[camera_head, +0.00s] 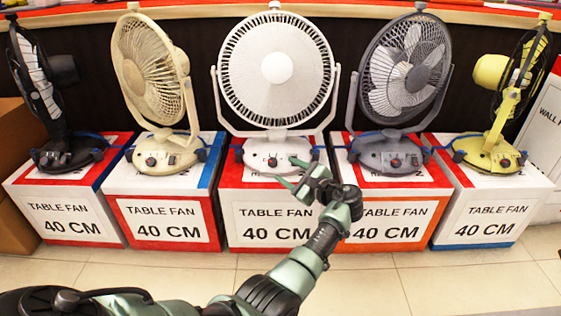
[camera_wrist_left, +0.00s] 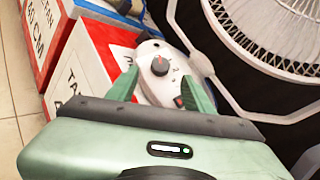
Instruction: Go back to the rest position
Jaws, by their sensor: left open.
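My left gripper (camera_head: 289,171) is open and empty, with its two fingers spread in front of the base of the white table fan (camera_head: 275,68). In the left wrist view the open fingers of this gripper (camera_wrist_left: 161,90) frame the fan's white base (camera_wrist_left: 152,80) and its dark round knob (camera_wrist_left: 160,66). Whether a fingertip touches the base I cannot tell. The white fan stands upright on a box (camera_head: 262,199) marked "TABLE FAN 40 CM". My right gripper is not in view.
A beige fan (camera_head: 150,70) and a black fan (camera_head: 40,85) stand left of it. A dark grey fan (camera_head: 405,70) and a yellow fan (camera_head: 508,95) stand right. Each sits on its own box, close together. The tiled floor (camera_head: 465,288) in front is clear.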

